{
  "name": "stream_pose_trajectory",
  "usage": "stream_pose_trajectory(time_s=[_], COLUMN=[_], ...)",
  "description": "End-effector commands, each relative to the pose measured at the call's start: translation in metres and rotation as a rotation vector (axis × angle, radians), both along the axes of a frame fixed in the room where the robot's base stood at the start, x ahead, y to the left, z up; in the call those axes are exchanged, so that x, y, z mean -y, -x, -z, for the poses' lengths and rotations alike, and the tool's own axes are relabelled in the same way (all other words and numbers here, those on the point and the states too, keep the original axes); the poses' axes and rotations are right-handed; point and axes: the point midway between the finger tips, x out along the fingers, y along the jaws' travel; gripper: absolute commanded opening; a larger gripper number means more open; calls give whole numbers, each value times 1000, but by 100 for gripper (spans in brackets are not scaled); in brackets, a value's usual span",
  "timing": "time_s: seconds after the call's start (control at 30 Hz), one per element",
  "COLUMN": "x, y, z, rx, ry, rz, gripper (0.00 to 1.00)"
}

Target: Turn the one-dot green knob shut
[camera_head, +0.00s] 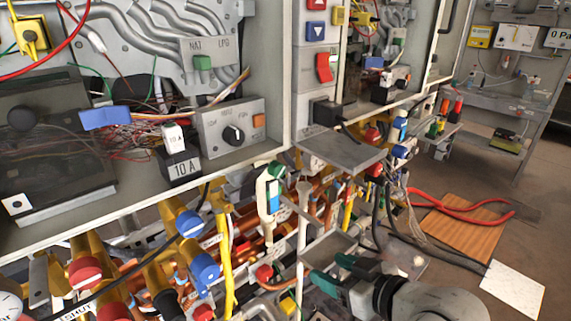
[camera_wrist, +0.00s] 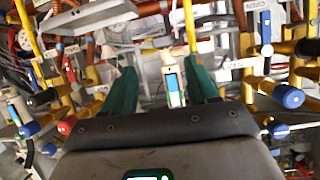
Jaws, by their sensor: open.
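My gripper (camera_head: 332,277) reaches in from the lower right in the head view, among pipes below the heater cabinets. In the wrist view its two green fingers (camera_wrist: 163,92) are spread apart, with nothing held. A white upright piece with blue and green faces (camera_wrist: 173,84) shows between and beyond the fingers. A similar piece (camera_head: 271,188) hangs under the near cabinet in the head view. A small green knob-like part (camera_head: 433,131) is among the coloured knobs under the farther cabinet. I cannot make out dots on any knob, so the one-dot green knob is not certain.
Yellow and copper pipes crowd the space around my gripper. Blue knobs (camera_head: 205,266), red knobs (camera_head: 85,271) and a grey shelf (camera_head: 341,154) stand close by. A red cable (camera_head: 470,213) crosses a wooden board on the floor. Open floor lies at the right.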

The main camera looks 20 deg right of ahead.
Motion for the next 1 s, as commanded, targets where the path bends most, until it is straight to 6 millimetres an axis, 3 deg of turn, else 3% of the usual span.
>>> stream_pose_trajectory(time_s=[0.03, 0.1, 0.2, 0.27, 0.47, 0.8, 1.0], x=[-3, -6, -8, -9, -14, -32, -40], y=[-14, -24, -31, -32, -47, -104, -127], z=[-44, -84, -122, -134, -141, -141, -140], rx=[115, 239, 355, 393, 414, 410, 409], ry=[-16, -34, -52, -59, -64, -63, -62], rz=[-14, -30, -42, -45, -48, -47, -46], gripper=[58, 58, 58, 58, 58, 58, 58])
